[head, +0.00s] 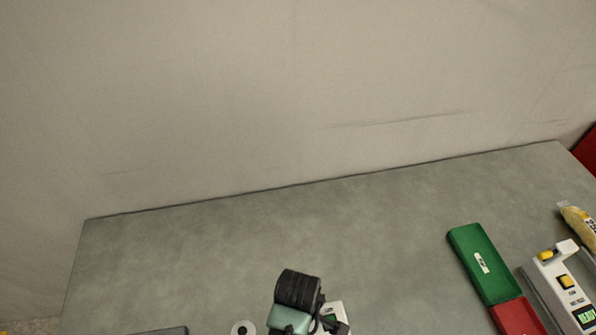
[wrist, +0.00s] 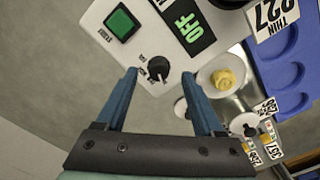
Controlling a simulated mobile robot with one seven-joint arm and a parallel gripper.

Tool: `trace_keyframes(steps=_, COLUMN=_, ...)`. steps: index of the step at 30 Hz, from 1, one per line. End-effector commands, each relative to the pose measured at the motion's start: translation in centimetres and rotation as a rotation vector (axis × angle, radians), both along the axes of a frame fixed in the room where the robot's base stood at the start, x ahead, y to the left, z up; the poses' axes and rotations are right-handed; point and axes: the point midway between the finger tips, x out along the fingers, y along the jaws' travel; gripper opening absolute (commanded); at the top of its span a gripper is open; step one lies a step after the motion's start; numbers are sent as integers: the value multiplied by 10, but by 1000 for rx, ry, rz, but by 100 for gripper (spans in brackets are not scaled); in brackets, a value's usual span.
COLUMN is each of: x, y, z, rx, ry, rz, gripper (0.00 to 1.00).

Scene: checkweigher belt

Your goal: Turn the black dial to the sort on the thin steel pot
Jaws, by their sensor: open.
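The black dial (wrist: 158,70) is on the face of a pale control box (wrist: 140,55), with small printed marks beside it that I cannot read fully. My gripper (wrist: 159,76) is open, with one blue finger on each side of the dial in the wrist view. I cannot tell whether the fingers touch it. A white card reading THIN and 827 (wrist: 277,17) stands at the upper right. A round steel piece with a yellow knob (wrist: 223,79) lies right of the dial; I cannot tell whether it is the thin steel pot.
A blue tray (wrist: 285,70) and small numbered cards lie at the right. In the head view, a green tray (head: 470,250) and red tray (head: 516,318) lie right; the table's back is clear.

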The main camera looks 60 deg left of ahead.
Motion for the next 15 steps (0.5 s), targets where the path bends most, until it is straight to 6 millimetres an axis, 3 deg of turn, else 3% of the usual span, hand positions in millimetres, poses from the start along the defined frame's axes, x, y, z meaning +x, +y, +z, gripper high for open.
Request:
trace_keyframes(steps=6, x=0, y=0, z=-17, rx=1, ry=-1, rz=-1, gripper=69)
trace_keyframes(steps=15, x=1, y=0, z=-20, rx=2, ry=-1, rz=-1, gripper=69)
